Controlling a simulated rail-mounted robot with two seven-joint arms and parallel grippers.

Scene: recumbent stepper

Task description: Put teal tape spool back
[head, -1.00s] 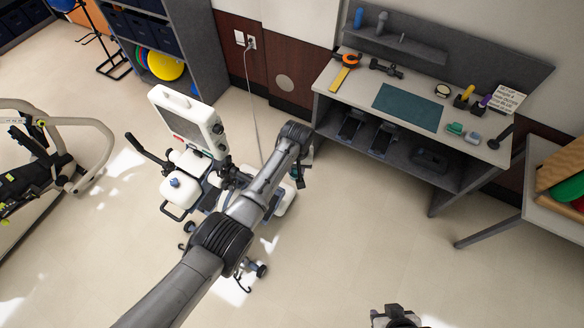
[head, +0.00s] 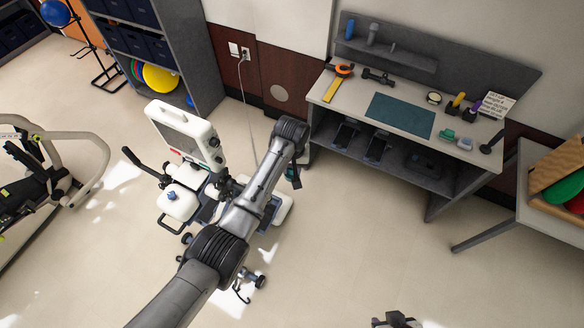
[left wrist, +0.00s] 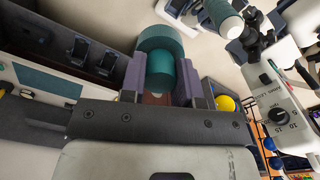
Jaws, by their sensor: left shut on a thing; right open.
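The teal tape spool (left wrist: 160,60) is between the fingers of my left gripper (left wrist: 159,82) in the left wrist view; the jaws are shut on it. In the head view my left gripper (head: 294,176) hangs beyond my arm, between the stepper and the workbench, mostly hidden. It is off the bench, above floor level. My right gripper (head: 397,321) is at the bottom edge of the head view, cut off, open and apart from everything. The workbench (head: 352,97) holds a yellow spool (head: 456,102) and a purple piece (head: 475,107) near its back right, beside a note card (head: 495,104).
The bench also carries a dark teal mat (head: 400,115), an orange-and-yellow tool (head: 337,82), small teal and grey items (head: 456,139) and a dark post (head: 491,144). The recumbent stepper (head: 185,133) stands left of the bench. Floor in front of the bench is clear.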

